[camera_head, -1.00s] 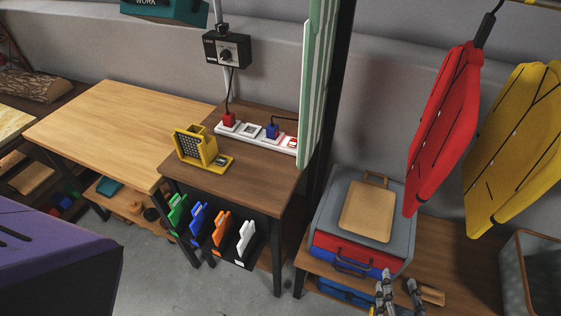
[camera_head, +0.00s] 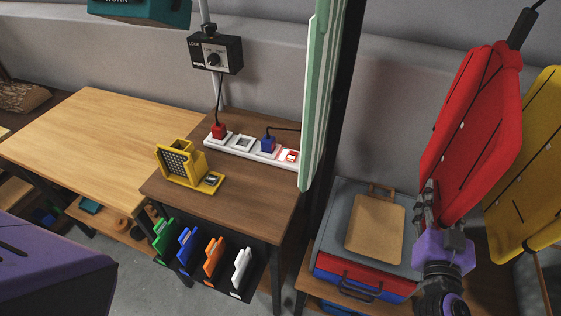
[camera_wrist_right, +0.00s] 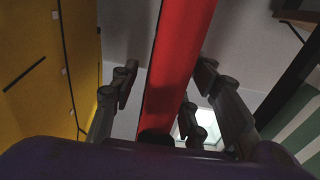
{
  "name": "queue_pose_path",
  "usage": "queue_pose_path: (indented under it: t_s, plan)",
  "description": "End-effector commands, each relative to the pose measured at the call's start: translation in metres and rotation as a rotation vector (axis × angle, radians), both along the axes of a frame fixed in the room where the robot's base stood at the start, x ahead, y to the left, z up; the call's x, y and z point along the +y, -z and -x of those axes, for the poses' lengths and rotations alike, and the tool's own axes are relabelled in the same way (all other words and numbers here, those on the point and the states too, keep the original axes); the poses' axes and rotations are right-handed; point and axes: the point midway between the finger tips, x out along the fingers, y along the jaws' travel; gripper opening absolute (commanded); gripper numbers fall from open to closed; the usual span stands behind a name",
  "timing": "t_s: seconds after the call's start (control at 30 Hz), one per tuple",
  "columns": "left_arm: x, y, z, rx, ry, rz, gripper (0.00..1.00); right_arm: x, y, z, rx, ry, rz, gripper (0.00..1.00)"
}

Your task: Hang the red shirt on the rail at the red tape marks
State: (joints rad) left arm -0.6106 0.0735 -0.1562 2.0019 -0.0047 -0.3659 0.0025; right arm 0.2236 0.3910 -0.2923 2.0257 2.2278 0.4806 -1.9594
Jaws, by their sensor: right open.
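The red shirt (camera_head: 472,135) is a flat red panel with dark lines, hanging from a black hanger (camera_head: 522,28) at the right of the head view. Its upper support and the rail are out of frame, and I see no red tape marks. My right gripper (camera_head: 425,200) is at the shirt's lower left edge. In the right wrist view the shirt (camera_wrist_right: 178,60) runs edge-on between the open fingers (camera_wrist_right: 165,88), with gaps on both sides. My left gripper is not in view.
A yellow shirt (camera_head: 530,165) hangs just right of the red one. A black post (camera_head: 338,100) with a green striped panel (camera_head: 320,100) stands left. Below are a grey case (camera_head: 335,215) and a tan board (camera_head: 375,228). A brown table (camera_head: 250,185) holds a power strip (camera_head: 243,143).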

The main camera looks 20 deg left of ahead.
Motion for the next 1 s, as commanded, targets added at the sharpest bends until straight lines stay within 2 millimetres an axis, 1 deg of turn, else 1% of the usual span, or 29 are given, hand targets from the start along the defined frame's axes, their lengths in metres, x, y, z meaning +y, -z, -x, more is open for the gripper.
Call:
queue_pose_path:
  t_s: [0.03, 0.1, 0.23, 0.4, 0.6, 0.67, 0.93, 1.0]
  plan:
    - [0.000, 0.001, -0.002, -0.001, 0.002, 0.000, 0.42, 0.000, -0.001, -0.009, -0.002, 0.001, -0.002, 0.42]
    - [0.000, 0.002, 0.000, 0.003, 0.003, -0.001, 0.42, 0.001, -0.001, -0.018, -0.002, -0.001, -0.001, 0.42]
    - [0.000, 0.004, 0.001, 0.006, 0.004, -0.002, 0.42, 0.001, 0.000, -0.031, -0.001, 0.000, -0.001, 0.42]
    - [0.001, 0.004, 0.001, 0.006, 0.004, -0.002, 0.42, 0.002, 0.000, -0.036, 0.000, -0.001, -0.001, 0.42]
    - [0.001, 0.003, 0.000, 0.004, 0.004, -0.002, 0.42, 0.002, 0.000, -0.036, 0.000, -0.001, -0.001, 0.42]
    - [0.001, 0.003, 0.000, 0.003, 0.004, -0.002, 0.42, 0.002, 0.000, -0.036, 0.000, -0.001, -0.001, 0.36]
    - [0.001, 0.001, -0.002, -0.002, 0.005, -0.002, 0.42, 0.002, 0.000, -0.036, 0.000, -0.001, -0.001, 0.00]
    - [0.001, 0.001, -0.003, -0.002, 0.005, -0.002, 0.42, 0.002, 0.000, -0.036, 0.000, -0.001, -0.001, 0.00]
